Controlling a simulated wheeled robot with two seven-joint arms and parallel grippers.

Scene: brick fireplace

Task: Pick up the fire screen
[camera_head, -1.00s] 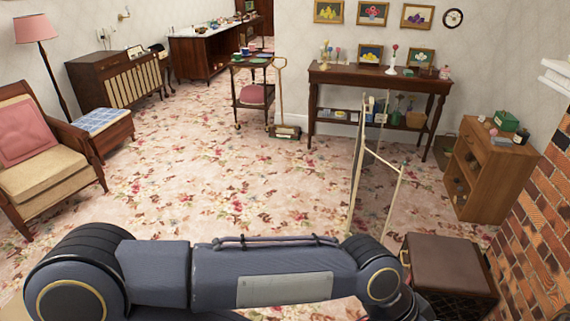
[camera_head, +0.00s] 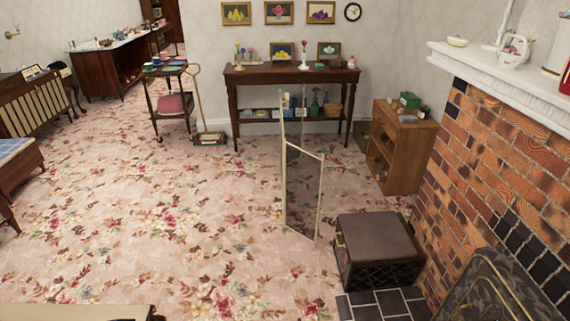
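A folding screen with thin cream frames and see-through dark panels (camera_head: 301,187) stands upright on the floral carpet, right of the middle in the head view. It is partly folded, with its panels at an angle. A dark arched panel with a patterned face (camera_head: 482,292) stands at the fireplace in the bottom right corner, cut off by the picture edge. I cannot tell for certain which of these two is the fire screen. Neither of my grippers shows, so their place and opening are hidden.
A brown-topped box (camera_head: 378,242) stands just right of the folding screen, beside dark hearth tiles (camera_head: 382,305). The brick fireplace (camera_head: 500,160) fills the right. A wooden cabinet (camera_head: 402,148) and a long side table (camera_head: 290,77) stand behind. The carpet (camera_head: 150,220) left of the screen is clear.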

